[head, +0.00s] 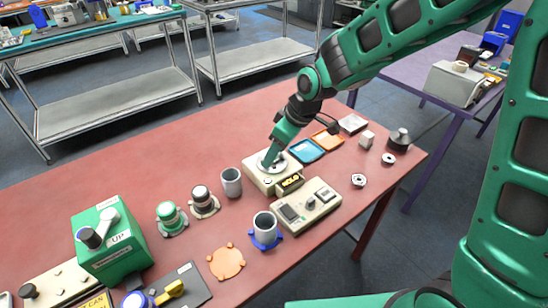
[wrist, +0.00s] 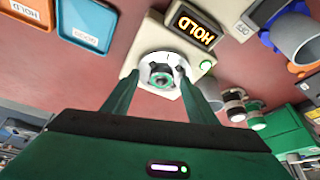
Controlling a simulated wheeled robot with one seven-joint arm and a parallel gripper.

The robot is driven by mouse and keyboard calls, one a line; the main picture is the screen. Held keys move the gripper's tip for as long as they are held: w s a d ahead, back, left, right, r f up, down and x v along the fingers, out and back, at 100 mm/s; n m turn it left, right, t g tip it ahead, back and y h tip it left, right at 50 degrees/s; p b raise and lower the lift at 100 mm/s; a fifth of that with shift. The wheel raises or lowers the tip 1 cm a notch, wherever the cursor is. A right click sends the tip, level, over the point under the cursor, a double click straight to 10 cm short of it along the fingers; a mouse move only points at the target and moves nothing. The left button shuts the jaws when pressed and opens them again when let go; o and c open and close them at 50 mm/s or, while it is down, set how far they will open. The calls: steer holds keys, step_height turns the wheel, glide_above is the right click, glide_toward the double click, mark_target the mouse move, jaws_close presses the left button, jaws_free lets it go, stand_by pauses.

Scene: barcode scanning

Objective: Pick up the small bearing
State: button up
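A small ring-shaped part with a dark centre and green tint, looking like a bearing (wrist: 161,77), sits on the round white-and-grey seat of the cream station (wrist: 150,42). My gripper (wrist: 160,80) points down at it, with its fingers apart on either side. I cannot tell whether they touch it. In the head view my gripper (head: 268,163) is over the same station (head: 257,180), and its fingers hide most of the seat. Two small pale ring parts, one nearer (head: 358,181) and one farther (head: 389,158), lie on the table's right side.
A lit HOLD display (head: 290,183) is on the station's front. A cream device (head: 308,206), grey cup (head: 231,182) and cup in a blue holder (head: 265,228) stand close by. Blue (head: 306,151) and orange (head: 327,140) trays lie behind. The red table's left middle (head: 120,165) is clear.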

steer(key=c, duration=1.1)
steer(key=shift+r, duration=0.1)
